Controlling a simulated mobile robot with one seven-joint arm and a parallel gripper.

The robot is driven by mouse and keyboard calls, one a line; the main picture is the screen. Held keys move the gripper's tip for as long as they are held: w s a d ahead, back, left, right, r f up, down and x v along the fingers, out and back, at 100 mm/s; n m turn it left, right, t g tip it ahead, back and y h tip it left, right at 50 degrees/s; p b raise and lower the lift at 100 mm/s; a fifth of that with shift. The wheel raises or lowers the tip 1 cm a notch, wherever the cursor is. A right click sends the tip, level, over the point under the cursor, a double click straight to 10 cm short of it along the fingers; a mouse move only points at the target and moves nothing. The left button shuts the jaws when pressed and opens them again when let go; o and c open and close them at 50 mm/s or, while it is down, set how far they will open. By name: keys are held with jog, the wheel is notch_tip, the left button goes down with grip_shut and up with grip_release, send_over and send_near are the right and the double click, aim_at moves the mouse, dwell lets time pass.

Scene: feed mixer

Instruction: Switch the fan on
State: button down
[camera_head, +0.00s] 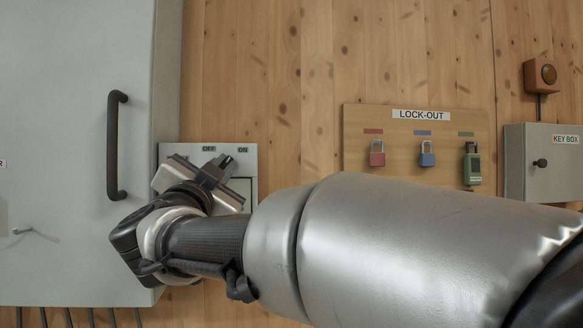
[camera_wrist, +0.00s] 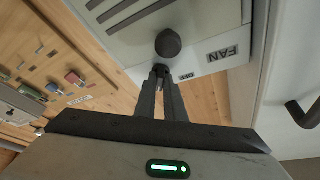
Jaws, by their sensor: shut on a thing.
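In the wrist view the box (camera_wrist: 203,50) shows a FAN label, an OFF mark and dark slots. A dark round knob (camera_wrist: 168,43) stands out from it. My gripper (camera_wrist: 163,75) has its fingers close together, shut on the dark switch lever just below the knob. In the head view my gripper (camera_head: 215,170) is in front of the box. The lever's exact setting is hidden.
A large grey cabinet (camera_head: 60,80) with a black handle (camera_head: 116,145) stands close at the left. Wall between is bare.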

jog(key=shift+r+m, duration=0.1)
jog(key=shift+m, duration=0.2)
jog(key=c, duration=1.8)
grip_release()
jog(key=shift+c, duration=0.2)
jog(key=shift+f, duration=0.2)
